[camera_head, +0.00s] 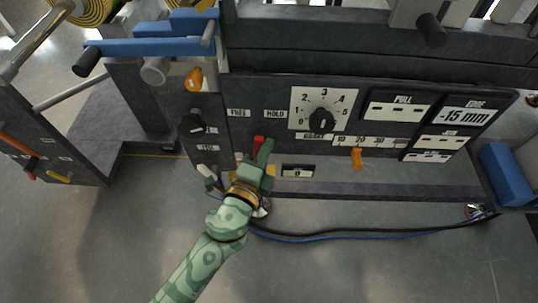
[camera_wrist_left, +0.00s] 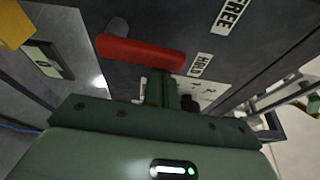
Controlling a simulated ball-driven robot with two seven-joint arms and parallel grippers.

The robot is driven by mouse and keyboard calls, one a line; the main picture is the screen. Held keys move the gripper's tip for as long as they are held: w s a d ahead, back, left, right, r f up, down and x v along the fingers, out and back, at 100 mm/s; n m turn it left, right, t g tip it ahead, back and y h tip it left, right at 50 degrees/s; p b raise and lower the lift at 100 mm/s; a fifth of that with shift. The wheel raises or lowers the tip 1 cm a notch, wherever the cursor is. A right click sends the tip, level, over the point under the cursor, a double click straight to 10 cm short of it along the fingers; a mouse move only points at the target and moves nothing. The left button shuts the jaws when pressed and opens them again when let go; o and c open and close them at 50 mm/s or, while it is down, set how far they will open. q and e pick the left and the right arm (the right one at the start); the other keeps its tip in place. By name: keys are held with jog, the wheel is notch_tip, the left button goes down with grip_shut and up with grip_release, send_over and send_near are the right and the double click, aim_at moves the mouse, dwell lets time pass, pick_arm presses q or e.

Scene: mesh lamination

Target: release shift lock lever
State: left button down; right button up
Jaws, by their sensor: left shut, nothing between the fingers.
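The red lever (camera_head: 258,143) is on the dark front panel, below and between the FREE label (camera_head: 238,113) and the HOLD label (camera_head: 275,114). I take it as the shift lock lever. In the left wrist view the red lever (camera_wrist_left: 140,52) runs from a grey pivot toward the HOLD label (camera_wrist_left: 201,65); the FREE label (camera_wrist_left: 229,15) is farther off. My left gripper (camera_head: 266,152) is shut and empty, right beside the lever. Its fingertips (camera_wrist_left: 161,88) show close to the lever's HOLD-side end; I cannot tell whether they touch. My right gripper is out of view.
A black dial (camera_head: 321,119) with numbers is right of the labels, and an orange lever (camera_head: 357,157) lower right. Another black knob (camera_head: 193,124) and a white-tipped lever (camera_head: 206,171) are on the left. Hoses (camera_head: 350,237) lie on the open floor below.

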pick_arm(q)
jog(key=shift+a+r+n, duration=0.2)
jog(key=shift+a+n, duration=0.2)
jog(key=shift+a, duration=0.6)
jog(key=shift+a+f, duration=0.2)
jog(key=shift+a, duration=0.7)
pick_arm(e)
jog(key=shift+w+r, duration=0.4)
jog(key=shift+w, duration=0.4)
pick_arm(q)
jog(key=shift+a+f, duration=0.1)
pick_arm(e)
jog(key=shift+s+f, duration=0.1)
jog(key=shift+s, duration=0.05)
pick_arm(q)
jog(key=shift+a, duration=0.15)
jog(key=shift+s+f, duration=0.1)
